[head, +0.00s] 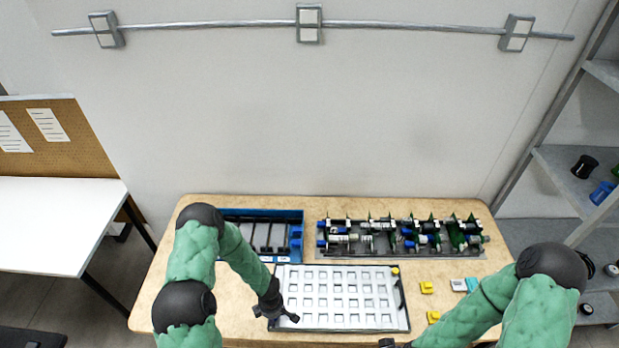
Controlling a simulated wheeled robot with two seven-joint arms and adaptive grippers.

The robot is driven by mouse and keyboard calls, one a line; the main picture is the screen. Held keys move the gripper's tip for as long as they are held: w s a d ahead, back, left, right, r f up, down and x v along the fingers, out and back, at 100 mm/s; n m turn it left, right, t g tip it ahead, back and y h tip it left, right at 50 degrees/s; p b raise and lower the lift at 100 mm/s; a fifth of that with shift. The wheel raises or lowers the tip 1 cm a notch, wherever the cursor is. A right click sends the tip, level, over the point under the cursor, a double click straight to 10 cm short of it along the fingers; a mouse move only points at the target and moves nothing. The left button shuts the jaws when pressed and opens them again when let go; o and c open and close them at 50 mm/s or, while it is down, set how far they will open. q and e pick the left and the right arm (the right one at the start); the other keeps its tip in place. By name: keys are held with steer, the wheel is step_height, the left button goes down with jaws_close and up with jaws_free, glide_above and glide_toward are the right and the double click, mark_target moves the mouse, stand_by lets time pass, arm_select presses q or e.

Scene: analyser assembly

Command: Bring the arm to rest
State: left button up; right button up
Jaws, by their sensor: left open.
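My left arm, in a green sleeve, comes in from the lower left. My left gripper (277,316) is open and empty over the left front part of the white grid tray (340,324). My right arm comes in from the lower right.
A blue bin (297,216) stands at the back left of the wooden table (160,290). A rack of assembled parts (400,255) lies at the back right. Yellow blocks (426,288) lie right of the tray. Grey shelves (560,165) stand at right, a white desk (55,225) at left.

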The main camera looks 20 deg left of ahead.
arm_select(q)
steer(key=s+d+n, duration=0.1)
steer(key=n, duration=0.1)
steer(key=s+d+r+n+h, duration=0.1)
steer(key=n, duration=0.1)
steer(key=s+d+n+g, duration=0.1)
steer(key=s+n, duration=0.1)
steer(key=n, duration=0.1)
steer(key=shift+d+r, duration=0.15)
steer(key=shift+d, duration=0.25)
steer(key=s+d+r+m+h, duration=0.1)
steer(key=s+d+r+m, duration=0.2)
steer(key=m, duration=0.5)
steer(key=s+d+r+m+t+h, duration=0.1)
steer(key=s+d+r+m, duration=0.2)
steer(key=m, duration=0.5)
steer(key=s+d+r+m+h, duration=0.1)
steer(key=s+d+r+m, duration=0.2)
steer(key=m, duration=0.5)
step_height(320, 180, down, 21)
steer(key=w+d+m+b, duration=0.1)
steer(key=b, duration=2.1)
steer(key=shift+w+d+f+b, duration=0.2)
steer(key=shift+w+d+b, duration=0.15)
steer(key=shift+w+b, duration=0.05)
